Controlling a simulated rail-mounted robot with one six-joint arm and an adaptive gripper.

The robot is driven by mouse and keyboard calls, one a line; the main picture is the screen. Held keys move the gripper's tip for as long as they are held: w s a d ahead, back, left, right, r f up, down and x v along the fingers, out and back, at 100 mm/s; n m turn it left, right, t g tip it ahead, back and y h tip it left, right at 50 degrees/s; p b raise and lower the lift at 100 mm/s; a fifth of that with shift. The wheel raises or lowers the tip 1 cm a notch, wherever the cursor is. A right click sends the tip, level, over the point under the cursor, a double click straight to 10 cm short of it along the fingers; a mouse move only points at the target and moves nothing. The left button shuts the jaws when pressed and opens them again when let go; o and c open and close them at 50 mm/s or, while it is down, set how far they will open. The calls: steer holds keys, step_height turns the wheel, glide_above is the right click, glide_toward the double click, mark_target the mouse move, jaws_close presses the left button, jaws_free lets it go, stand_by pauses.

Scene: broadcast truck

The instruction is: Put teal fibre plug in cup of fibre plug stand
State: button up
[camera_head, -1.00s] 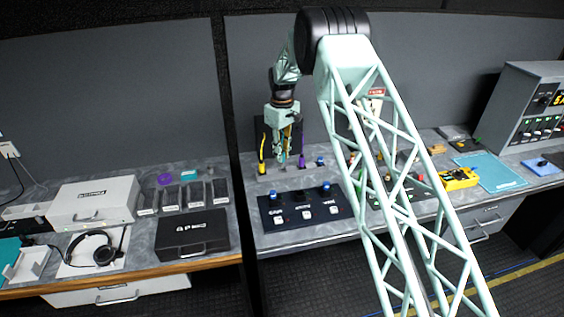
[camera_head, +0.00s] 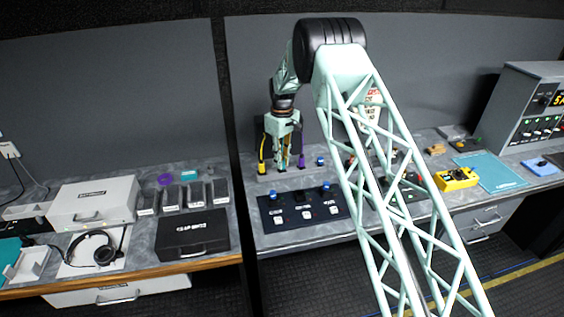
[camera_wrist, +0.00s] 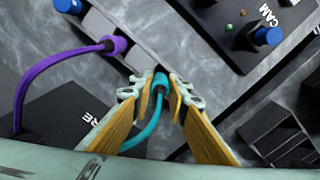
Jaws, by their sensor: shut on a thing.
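The teal fibre plug (camera_wrist: 160,84) is between my gripper's fingertips (camera_wrist: 162,95). Its teal cable curves down between the yellow-padded fingers. My gripper (camera_head: 283,166) is shut on the plug, low over the fibre plug stand (camera_head: 285,177), between the yellow plug (camera_head: 262,166) and the purple plug (camera_head: 301,161). In the wrist view the plug's tip is right at the grey stand (camera_wrist: 138,54); I cannot tell whether it is inside a cup or just above it. The purple plug (camera_wrist: 114,45) sits in the stand to the left.
A black button panel (camera_head: 303,208) lies in front of the stand; its blue knob (camera_wrist: 267,35) shows in the wrist view. A blue-topped item (camera_head: 320,161) stands right of the stand. A dark upright panel is behind. A black case (camera_head: 192,235) lies on the left desk.

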steer(key=shift+f, duration=0.15)
steer(key=o, duration=0.8)
steer(key=shift+o, duration=0.2)
steer(key=shift+r, duration=6.15)
